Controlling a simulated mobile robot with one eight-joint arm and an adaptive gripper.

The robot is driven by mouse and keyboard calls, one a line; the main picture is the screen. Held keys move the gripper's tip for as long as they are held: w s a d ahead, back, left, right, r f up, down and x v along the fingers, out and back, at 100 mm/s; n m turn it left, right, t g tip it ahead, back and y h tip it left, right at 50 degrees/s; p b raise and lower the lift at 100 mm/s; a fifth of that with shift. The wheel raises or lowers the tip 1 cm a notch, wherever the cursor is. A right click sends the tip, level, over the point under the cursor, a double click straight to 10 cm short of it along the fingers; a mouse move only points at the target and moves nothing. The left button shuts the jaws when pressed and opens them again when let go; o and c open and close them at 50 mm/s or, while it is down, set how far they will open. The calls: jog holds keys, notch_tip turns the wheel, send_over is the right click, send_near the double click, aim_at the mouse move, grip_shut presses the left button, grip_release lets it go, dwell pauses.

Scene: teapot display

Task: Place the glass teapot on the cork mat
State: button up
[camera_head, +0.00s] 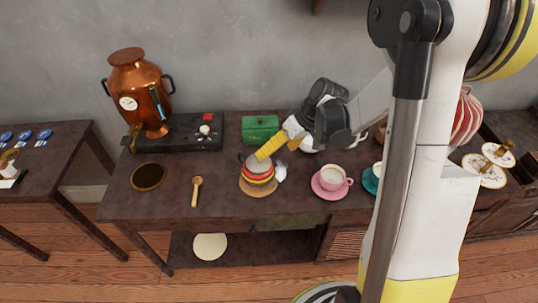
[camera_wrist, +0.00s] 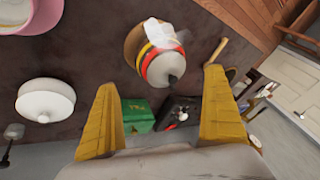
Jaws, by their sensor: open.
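The teapot (camera_head: 257,171), with red, yellow and dark bands and a grey lid, appears to stand upright on the round tan cork mat (camera_head: 258,190) on the dark table. A clear, whitish glassy part shows at its side. In the wrist view the teapot (camera_wrist: 163,68) is beyond the fingertips, with the mat (camera_wrist: 133,40) showing past its edge. My gripper (camera_head: 277,150) is open, above and close to the teapot at its upper right. In the wrist view both yellow fingers (camera_wrist: 160,85) are spread with nothing between them. Contact between pot and mat is partly hidden.
A copper samovar (camera_head: 140,92) and black tray (camera_head: 180,135) stand at left, a green box (camera_head: 260,128) behind. A white lidded vessel (camera_wrist: 46,98) is near my gripper.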

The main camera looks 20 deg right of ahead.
jog(key=s+a+r+m+t+h, duration=0.1)
jog(key=s+a+r+t+h, duration=0.1)
jog(key=s+r, duration=0.6)
jog(key=s+a+r+m+t+h, duration=0.2)
jog(key=s+a+r, duration=0.1)
jog(key=s+r, duration=0.5)
jog(key=shift+s+h, duration=0.4)
jog(key=shift+s, duration=0.2)
